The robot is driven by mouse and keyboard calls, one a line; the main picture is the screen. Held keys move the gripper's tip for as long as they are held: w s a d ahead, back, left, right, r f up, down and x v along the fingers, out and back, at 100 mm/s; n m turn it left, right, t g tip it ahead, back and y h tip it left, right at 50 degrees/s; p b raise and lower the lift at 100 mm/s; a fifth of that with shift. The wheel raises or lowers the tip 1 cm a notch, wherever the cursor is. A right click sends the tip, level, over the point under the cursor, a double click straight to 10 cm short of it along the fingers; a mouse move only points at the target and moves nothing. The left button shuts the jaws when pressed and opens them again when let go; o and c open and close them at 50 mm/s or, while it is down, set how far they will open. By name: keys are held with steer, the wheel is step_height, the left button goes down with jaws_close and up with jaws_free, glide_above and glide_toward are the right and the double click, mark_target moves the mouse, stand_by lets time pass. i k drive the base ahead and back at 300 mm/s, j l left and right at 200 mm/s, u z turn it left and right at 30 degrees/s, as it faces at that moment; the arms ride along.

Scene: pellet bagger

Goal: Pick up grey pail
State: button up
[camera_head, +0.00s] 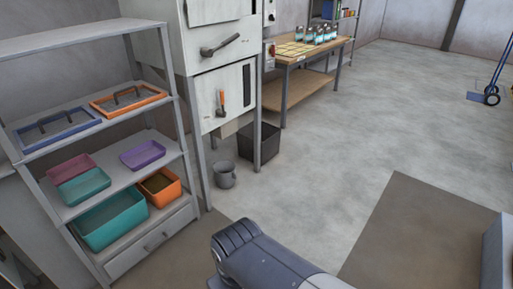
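The grey pail (224,174) stands upright on the concrete floor, left of centre. It is just right of a leg of the bagging machine and in front of a dark bin. Its round rim faces up, and I cannot make out what is inside it. Part of my own arm shows at the bottom middle, nearer than the pail and apart from it. The gripper's fingers are not visible in this view.
A shelf unit (150,211) with coloured trays and frames stands at left. The dark bin (268,148) sits under the machine (225,95). A workbench (310,50) with bottles is behind, and a blue hand truck (490,90) stands far right. The middle floor is clear.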

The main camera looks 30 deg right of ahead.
mark_target(224, 169)
steer(key=i+l, duration=0.25)
steer(key=l, duration=0.25)
steer(key=i+l, duration=0.25)
steer(key=l, duration=0.2)
steer(key=i+l, duration=0.2)
steer(key=l, duration=0.3)
steer(key=i+l, duration=0.25)
steer(key=l, duration=0.25)
steer(key=i+l, duration=0.25)
steer(key=l, duration=0.2)
steer(key=i+l, duration=0.25)
steer(key=l, duration=0.25)
steer(key=i+l, duration=0.2)
steer(key=l, duration=0.3)
steer(key=i+l, duration=0.25)
steer(key=l, duration=0.2)
steer(key=u, duration=0.05)
